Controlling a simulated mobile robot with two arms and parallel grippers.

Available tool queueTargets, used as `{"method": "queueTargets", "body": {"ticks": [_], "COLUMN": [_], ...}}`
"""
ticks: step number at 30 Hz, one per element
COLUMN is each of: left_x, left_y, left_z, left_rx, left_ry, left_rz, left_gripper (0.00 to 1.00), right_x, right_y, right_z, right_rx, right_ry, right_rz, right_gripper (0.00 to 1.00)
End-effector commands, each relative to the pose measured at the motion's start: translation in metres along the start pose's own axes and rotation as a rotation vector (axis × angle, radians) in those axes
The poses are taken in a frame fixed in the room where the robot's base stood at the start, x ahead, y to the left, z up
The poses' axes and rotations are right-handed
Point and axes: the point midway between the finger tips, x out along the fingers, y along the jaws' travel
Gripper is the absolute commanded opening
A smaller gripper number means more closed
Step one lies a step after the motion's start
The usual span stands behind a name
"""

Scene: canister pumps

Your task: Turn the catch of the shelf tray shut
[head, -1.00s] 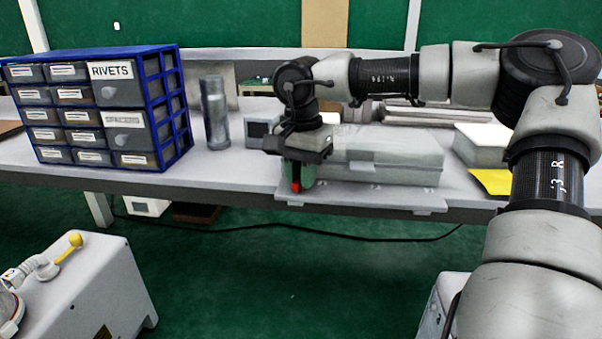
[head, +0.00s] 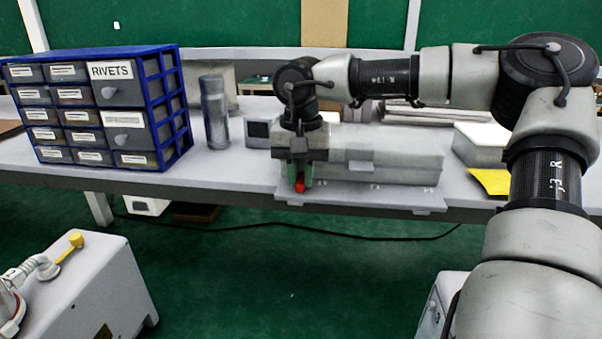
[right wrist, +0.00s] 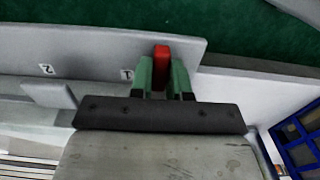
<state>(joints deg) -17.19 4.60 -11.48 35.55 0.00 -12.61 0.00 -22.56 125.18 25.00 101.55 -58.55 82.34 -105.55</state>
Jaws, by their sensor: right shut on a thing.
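The red catch (head: 299,187) is at the left front of the pale grey shelf tray (head: 400,203) on the bench. My right gripper (head: 302,182) is shut on this catch, with its green fingers on both sides. In the right wrist view the catch (right wrist: 161,52) stands up between the green fingertips of the gripper (right wrist: 162,72). The tray's numbered edge (right wrist: 100,62) runs to the left of it there. The catch's lower part is hidden by the fingers. My left gripper is not in view.
A long grey box (head: 395,163) lies behind the tray's front edge. A small dark-faced box (head: 258,131) and a metal cylinder (head: 214,115) stand left of the gripper. A blue drawer cabinet (head: 165,105) is further left. A yellow sheet (head: 490,182) lies right.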

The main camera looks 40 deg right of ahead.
Motion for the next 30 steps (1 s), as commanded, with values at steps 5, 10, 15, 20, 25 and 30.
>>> {"method": "queueTargets", "body": {"ticks": [5,10,15,20,25,30], "left_x": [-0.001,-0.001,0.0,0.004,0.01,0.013], "left_y": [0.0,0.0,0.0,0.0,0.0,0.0], "left_z": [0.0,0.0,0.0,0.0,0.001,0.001], "left_rx": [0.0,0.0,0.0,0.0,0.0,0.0], "left_ry": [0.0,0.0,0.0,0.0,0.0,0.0], "left_rz": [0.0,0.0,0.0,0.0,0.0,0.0], "left_gripper": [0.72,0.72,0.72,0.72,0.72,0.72], "right_x": [-0.004,-0.003,-0.002,-0.014,-0.047,-0.081], "right_y": [-0.001,-0.001,-0.001,-0.001,-0.001,-0.001], "right_z": [-0.002,-0.001,-0.001,-0.001,-0.001,-0.001], "right_rx": [-0.002,-0.001,-0.001,0.0,0.001,0.001], "right_ry": [0.011,0.008,0.005,0.008,0.01,0.01], "right_rz": [-0.008,-0.005,-0.003,-0.003,-0.006,-0.006], "right_gripper": [0.0,0.28,0.28,0.28,0.28,0.28]}}
